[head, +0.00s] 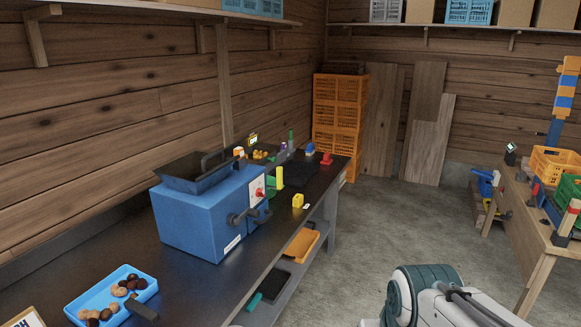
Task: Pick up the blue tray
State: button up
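The blue tray (100,297) lies on the dark workbench at the lower left of the head view. It holds several brown chestnuts and some paler, tan ones. A small dark block (145,312) stands at its right front corner; I cannot tell whether it touches the tray. A white and teal part of my arm shows at the bottom right, over the floor and well apart from the tray. My gripper is outside the view.
A blue machine with a dark hopper (208,218) stands on the workbench (180,290) behind the tray. Small colourful items lie farther back. Orange crates (340,125) are stacked in the corner. A wooden table (530,232) with crates stands right. The floor between is clear.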

aim_at(125, 292)
jog(key=u, duration=0.1)
jog(key=i, duration=0.7)
jog(key=u, duration=1.95)
jog(key=k, duration=0.65)
jog(key=z, duration=0.25)
jog(key=i, duration=1.15)
jog(key=z, duration=0.15)
